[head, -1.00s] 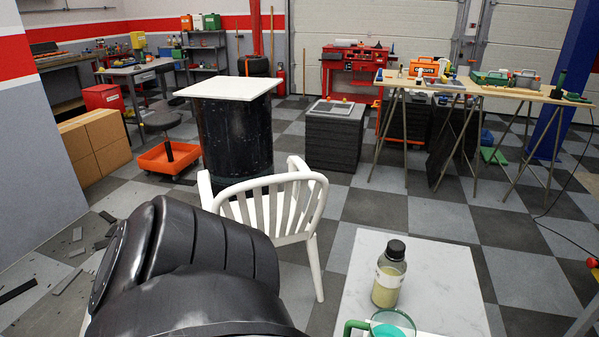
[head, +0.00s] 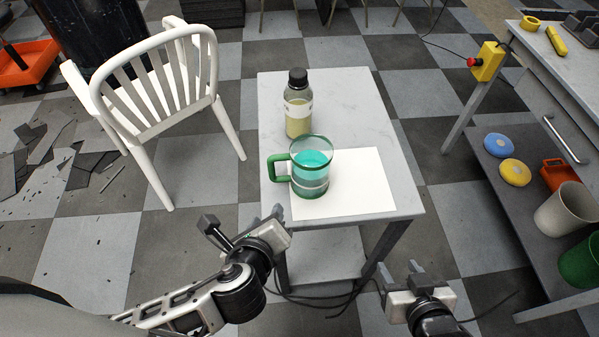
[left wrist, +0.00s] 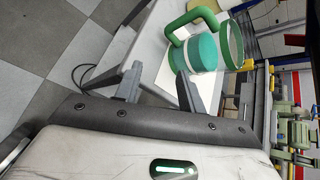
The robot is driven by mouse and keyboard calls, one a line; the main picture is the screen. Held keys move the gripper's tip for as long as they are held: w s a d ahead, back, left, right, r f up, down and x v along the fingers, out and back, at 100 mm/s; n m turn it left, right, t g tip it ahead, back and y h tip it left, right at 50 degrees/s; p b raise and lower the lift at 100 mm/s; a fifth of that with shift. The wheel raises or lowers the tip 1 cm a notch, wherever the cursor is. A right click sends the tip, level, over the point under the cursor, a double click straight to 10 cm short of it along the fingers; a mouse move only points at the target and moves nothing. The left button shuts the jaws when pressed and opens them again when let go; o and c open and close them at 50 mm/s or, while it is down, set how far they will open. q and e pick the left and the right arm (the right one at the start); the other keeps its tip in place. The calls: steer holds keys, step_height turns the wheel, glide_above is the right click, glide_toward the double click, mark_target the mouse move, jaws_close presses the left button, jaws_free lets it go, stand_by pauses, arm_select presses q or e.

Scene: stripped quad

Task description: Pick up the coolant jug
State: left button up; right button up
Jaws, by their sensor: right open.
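The coolant jug (head: 312,172) is a clear jug with teal liquid and a green handle on its left side. It stands upright on a white sheet (head: 362,182) on the small side table (head: 372,92). The left wrist view shows the jug (left wrist: 203,54) beyond my fingers, its handle toward the upper left. My left gripper (head: 243,218) is open and empty, in front of the table's near left corner and apart from the jug; its spread fingers show in the left wrist view (left wrist: 158,84). My right gripper (head: 400,270) is open and empty, in front of the table's near right corner.
A dark-capped bottle of yellowish liquid (head: 298,106) stands close behind the jug. A white chair (head: 150,95) is left of the table. A workbench with a lower shelf (head: 515,195) stands at the right. Cables lie on the floor under the table.

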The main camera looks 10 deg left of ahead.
mark_target(271, 174)
arm_select(q)
steer(key=w+m, duration=0.2)
steer(key=w, duration=0.1)
steer(key=w+f+m+t, duration=0.1)
steer(key=w+m, duration=0.2)
steer(key=w+a+f+m+t, duration=0.1)
steer(key=w+m, duration=0.1)
steer(key=w, duration=0.2)
steer(key=shift+w+a+f+m+b, duration=0.1)
steer(key=shift+f+m+b, duration=0.2)
steer(key=shift+b, duration=0.1)
steer(key=shift+a+r+x, duration=0.1)
steer(key=shift+a+x, duration=0.1)
steer(key=shift+x, duration=1.1)
steer(key=shift+a+r+x, duration=0.15)
steer(key=shift+a+x, duration=0.05)
steer(key=shift+x, duration=1.1)
steer(key=shift+w+r+t, duration=0.1)
steer(key=shift+t, duration=0.2)
jaws_close()
